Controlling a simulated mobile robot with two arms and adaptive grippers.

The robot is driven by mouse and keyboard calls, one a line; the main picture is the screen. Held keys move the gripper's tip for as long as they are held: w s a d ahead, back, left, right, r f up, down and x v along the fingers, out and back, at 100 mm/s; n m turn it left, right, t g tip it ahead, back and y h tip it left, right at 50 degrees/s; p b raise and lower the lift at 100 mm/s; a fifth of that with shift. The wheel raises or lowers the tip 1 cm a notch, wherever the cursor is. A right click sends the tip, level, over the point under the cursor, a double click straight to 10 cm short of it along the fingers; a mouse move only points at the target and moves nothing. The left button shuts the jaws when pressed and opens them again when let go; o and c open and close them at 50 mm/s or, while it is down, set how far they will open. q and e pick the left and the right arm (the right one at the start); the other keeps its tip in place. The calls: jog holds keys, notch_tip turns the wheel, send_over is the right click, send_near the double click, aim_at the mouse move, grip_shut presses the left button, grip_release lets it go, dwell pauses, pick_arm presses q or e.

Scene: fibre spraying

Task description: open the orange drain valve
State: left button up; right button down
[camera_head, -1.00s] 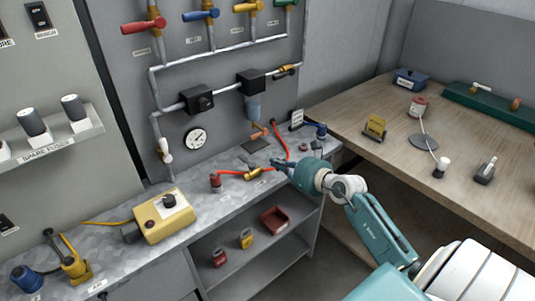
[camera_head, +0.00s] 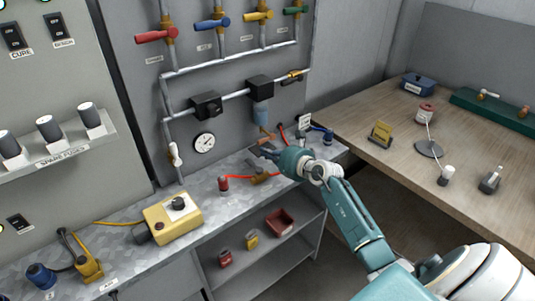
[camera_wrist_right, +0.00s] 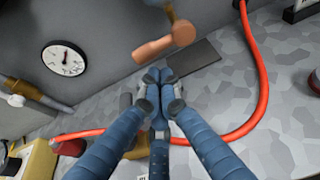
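The orange drain valve (camera_head: 266,139) hangs under the filter bowl (camera_head: 262,115) on the pipe panel. In the right wrist view its copper-orange lever (camera_wrist_right: 152,49) lies slanted below a brass stem, just ahead of my fingertips. My right gripper (camera_head: 263,151) is just below and in front of the valve. In the right wrist view the fingers of the right gripper (camera_wrist_right: 159,76) meet at their tips with nothing between them, and a small gap separates them from the lever. My left gripper is not in view.
A red hose (camera_wrist_right: 262,90) curves around the gripper on the metal bench (camera_head: 115,235). A pressure gauge (camera_wrist_right: 64,58) is on the panel. A yellow box (camera_head: 172,219) stands on the bench to the left. A wooden table (camera_head: 400,150) is at the right.

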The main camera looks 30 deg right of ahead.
aim_at(260, 144)
jog(key=shift+a+r+m+y+p, duration=0.1)
jog(key=shift+r+m+y+p, duration=0.35)
jog(key=shift+m, duration=0.35)
dwell(0.5)
jog(key=shift+r+m+y, duration=0.25)
jog(key=shift+r+m, duration=0.15)
jog(key=shift+m, duration=0.1)
jog(key=shift+a+r+m+y, duration=0.1)
jog(key=shift+r+m+y, duration=0.55)
jog(key=shift+m, duration=0.55)
jog(key=r+m+y+b, duration=0.1)
jog(key=m, duration=0.1)
jog(key=d+r+m+t+y+b, duration=0.1)
jog(key=m, duration=0.2)
jog(key=d+r+m+y+b, duration=0.1)
jog(key=m, duration=0.1)
jog(key=shift+r+m+t, duration=0.3)
jog(key=shift+r, duration=0.1)
jog(key=shift+a, duration=0.1)
